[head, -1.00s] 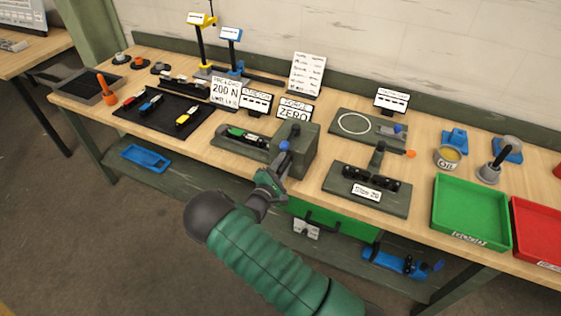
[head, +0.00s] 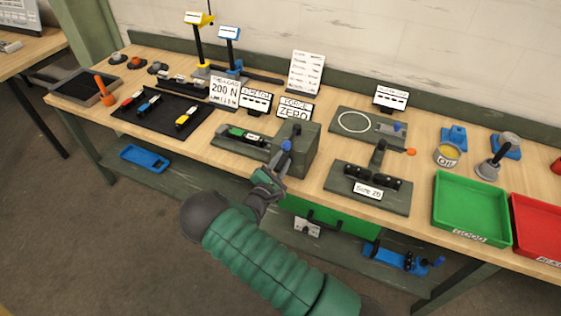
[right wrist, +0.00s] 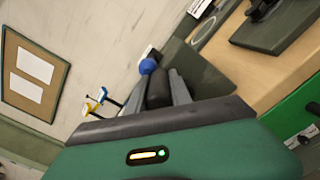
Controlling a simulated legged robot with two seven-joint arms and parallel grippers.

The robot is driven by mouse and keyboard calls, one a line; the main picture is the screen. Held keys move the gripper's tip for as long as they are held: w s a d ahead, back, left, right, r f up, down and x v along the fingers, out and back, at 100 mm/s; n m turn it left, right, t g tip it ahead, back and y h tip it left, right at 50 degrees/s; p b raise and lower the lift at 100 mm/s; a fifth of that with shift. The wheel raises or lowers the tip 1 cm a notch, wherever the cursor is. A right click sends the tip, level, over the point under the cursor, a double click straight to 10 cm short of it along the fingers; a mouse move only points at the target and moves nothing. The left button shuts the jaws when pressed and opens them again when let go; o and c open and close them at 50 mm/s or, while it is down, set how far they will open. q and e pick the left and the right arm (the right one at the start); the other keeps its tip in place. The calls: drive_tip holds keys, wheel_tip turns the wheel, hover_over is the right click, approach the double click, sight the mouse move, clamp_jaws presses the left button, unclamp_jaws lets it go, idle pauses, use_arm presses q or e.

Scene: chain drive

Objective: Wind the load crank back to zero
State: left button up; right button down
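The load crank (head: 284,160) is a dark handle with a blue ball (head: 286,146) at its end, on the front of the grey-green housing block (head: 303,150). My right gripper (head: 277,169) is at the crank. In the right wrist view the dark crank handle (right wrist: 158,90) lies between my two grey fingers, which appear closed against its sides. The blue ball (right wrist: 148,66) shows just past the fingertips. The force sign (head: 294,111) behind the block reads ZERO, and the preload sign (head: 225,91) reads 200 N. My left gripper is not in view.
A block fixture (head: 367,190) with a labelled plate stands right of the crank. A green tray (head: 470,232) and a red tray (head: 540,225) lie farther right. A black mat (head: 160,130) with coloured parts lies left.

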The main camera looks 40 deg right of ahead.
drive_tip(key=c, duration=1.4)
unclamp_jaws()
drive_tip(key=shift+w+d+r, duration=0.1)
drive_tip(key=shift+o, duration=1.1)
drive_tip(key=shift+d+f, duration=0.15)
drive_tip(key=shift+f, duration=0.05)
drive_tip(key=p+v, duration=0.3)
drive_tip(key=v, duration=1.4)
drive_tip(key=shift+f, duration=0.1)
drive_tip(key=shift+w+d, duration=0.1)
